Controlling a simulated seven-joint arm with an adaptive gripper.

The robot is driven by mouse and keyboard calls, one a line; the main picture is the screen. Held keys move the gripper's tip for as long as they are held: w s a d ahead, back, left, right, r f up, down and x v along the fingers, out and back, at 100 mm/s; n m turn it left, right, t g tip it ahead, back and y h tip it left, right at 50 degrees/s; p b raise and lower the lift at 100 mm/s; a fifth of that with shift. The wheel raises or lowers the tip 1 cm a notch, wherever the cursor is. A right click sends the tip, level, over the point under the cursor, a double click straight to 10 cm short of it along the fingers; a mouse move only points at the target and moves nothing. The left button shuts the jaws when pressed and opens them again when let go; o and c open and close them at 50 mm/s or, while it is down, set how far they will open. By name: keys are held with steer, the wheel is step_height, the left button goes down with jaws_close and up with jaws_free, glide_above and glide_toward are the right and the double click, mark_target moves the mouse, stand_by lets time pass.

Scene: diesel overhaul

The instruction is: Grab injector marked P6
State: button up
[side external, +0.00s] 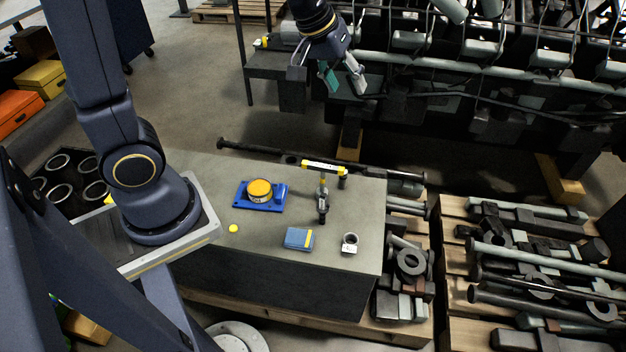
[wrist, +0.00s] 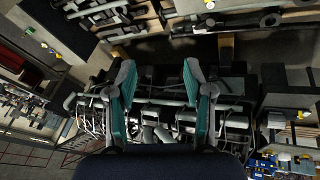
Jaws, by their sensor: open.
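No P6 marking is readable in either view, so I cannot tell which thing is the injector P6. A slim dark and silver part (side external: 323,205) that may be an injector is on the grey workbench (side external: 210,175), near a yellow-topped bar (side external: 324,167). My gripper (side external: 343,80) is open and empty, high in front of the large engine (side external: 480,75), well behind and above the bench. In the wrist view my gripper's two green-padded fingers (wrist: 158,85) are spread apart with nothing between them. Engine pipework (wrist: 165,115) shows beyond them.
The bench also holds a blue tray with a yellow-topped can (side external: 259,190), a blue booklet (side external: 299,238), a small white-labelled ring part (side external: 349,243) and a long dark shaft (side external: 260,152). Pallets of metal parts (side external: 540,260) stand at right. A side table (side external: 275,65) stands behind.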

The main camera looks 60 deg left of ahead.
step_height(320, 180, down, 15)
steer(key=w+a+n+g, duration=0.2)
steer(key=a+g, duration=0.1)
steer(key=g+y, duration=0.1)
steer(key=g, duration=0.1)
glide_toward(324, 195)
step_height(324, 195, down, 7)
steer(key=shift+r, duration=0.1)
steer(key=shift+f, duration=3.05)
jaws_close()
